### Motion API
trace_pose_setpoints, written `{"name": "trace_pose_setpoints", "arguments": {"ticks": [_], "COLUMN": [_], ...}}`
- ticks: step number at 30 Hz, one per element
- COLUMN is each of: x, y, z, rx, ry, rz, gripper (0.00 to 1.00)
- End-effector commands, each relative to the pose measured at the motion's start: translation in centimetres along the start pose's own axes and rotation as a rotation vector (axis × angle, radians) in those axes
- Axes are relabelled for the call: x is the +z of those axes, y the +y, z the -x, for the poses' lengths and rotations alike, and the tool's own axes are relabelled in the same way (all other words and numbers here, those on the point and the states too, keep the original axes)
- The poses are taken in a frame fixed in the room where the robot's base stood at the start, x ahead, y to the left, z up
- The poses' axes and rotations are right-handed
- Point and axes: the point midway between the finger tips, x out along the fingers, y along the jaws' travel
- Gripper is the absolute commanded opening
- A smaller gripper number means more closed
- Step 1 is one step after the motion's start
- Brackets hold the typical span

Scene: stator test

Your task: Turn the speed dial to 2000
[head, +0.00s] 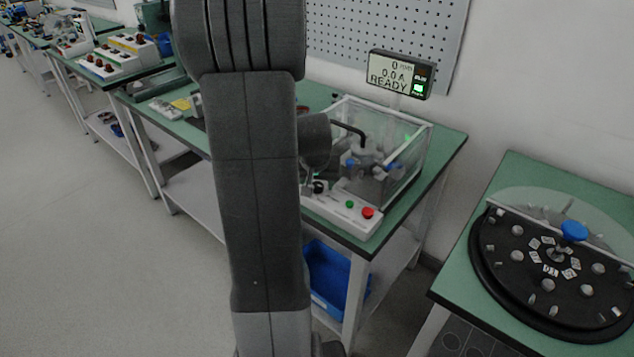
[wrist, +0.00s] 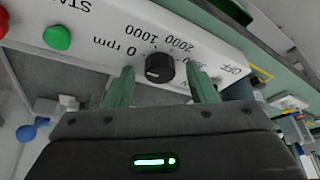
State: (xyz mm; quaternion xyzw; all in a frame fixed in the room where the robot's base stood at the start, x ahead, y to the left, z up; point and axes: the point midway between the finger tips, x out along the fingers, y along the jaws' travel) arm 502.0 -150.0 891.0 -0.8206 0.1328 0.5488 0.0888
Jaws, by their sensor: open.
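The speed dial (wrist: 159,68) is a round black knob on a white control panel (wrist: 100,25), seen upside down in the wrist view. Printed marks around it include OFF, 1000, 2000 and 0 rpm. A small pale mark shows on the knob, but I cannot tell surely which number it points to. My gripper (wrist: 161,75) is open, with one green finger on each side of the dial and gaps between them and the knob. In the head view the panel (head: 340,212) is partly hidden by my arm. The display (head: 401,74) reads 0, 0.0 A and READY.
A green button (wrist: 57,37) is beside the dial; a red button (head: 367,212) is at the panel's right end. A clear box (head: 410,165) over the test rig stands behind the panel. A round black fixture (head: 485,265) is on the right table.

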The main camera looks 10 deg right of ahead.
Motion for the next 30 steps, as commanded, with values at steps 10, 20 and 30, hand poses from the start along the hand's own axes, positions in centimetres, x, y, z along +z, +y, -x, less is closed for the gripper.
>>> {"name": "trace_pose_setpoints", "arguments": {"ticks": [10,20,30], "x": [-0.02,0.01,0.08], "y": [0.00,-0.03,-0.18], "z": [0.00,-0.06,-0.45], "rx": [0.000,0.003,0.057], "ry": [0.001,0.001,0.004], "rz": [0.000,-0.009,-0.138], "gripper": [0.28,0.07,0.07]}}
